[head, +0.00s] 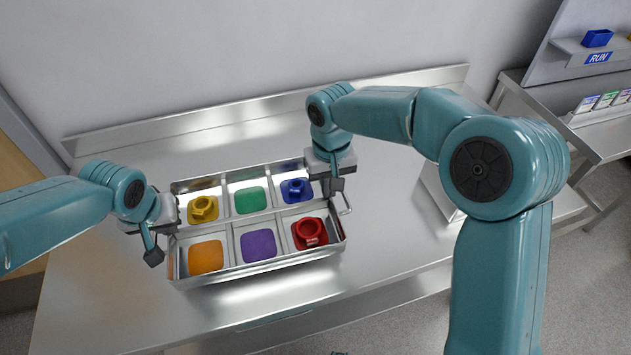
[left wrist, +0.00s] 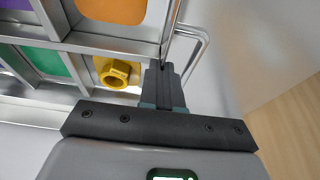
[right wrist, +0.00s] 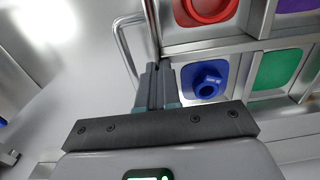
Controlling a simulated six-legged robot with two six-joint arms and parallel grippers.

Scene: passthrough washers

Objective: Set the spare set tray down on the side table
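The spare set tray (head: 260,272) is a metal tray with two rows of coloured compartments, level over a steel table (head: 400,240). I cannot tell whether its underside touches the table. Yellow (head: 203,208), blue (head: 295,190) and red (head: 310,232) parts sit in three compartments; the green, orange and purple ones show only coloured pads.
The table has a raised back edge (head: 240,118) against the wall. Bare steel lies in front of and to the right of the tray. Another steel bench (head: 590,135) stands at the far right, with a shelf marked RUN (head: 598,58) and a blue bin (head: 597,38).

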